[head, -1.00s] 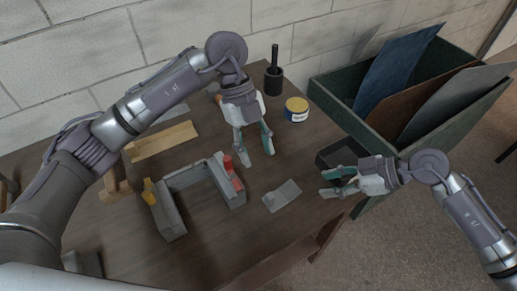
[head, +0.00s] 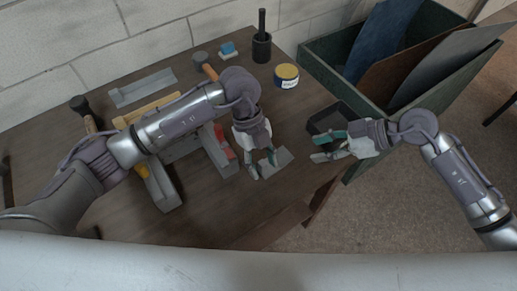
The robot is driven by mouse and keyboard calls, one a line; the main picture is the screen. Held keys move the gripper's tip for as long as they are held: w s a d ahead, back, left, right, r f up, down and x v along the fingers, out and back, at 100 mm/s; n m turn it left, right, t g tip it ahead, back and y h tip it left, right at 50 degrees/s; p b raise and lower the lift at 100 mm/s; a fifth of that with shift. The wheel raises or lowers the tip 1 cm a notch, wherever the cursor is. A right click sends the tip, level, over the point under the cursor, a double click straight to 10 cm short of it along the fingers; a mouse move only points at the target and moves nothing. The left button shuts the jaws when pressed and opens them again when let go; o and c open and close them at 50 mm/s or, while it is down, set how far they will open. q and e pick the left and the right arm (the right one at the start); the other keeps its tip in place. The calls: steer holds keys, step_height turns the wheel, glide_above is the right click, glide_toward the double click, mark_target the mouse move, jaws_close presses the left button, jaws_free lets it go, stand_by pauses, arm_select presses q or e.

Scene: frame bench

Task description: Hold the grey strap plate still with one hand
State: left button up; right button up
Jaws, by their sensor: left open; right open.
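A small flat grey plate (head: 284,157), which looks like the strap plate, lies on the bench right of the grey frame. My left gripper (head: 264,167) is open, pointing down at the plate's left part, with its fingers covering some of it. I cannot tell whether the fingers touch it. My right gripper (head: 317,147) is open and empty, to the right of the plate, beside a dark open box. The U-shaped grey frame (head: 168,188) has a yellow part (head: 142,170) and a red part (head: 220,132) on its arms. My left arm hides part of it.
The dark box (head: 325,117) and a green crate (head: 333,75) with panels are right. The bench front is clear.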

arm_select(q)
steer(key=shift+s+d+f, duration=0.1)
steer(key=shift+f, duration=0.15)
jaws_close()
stand_by(0.6)
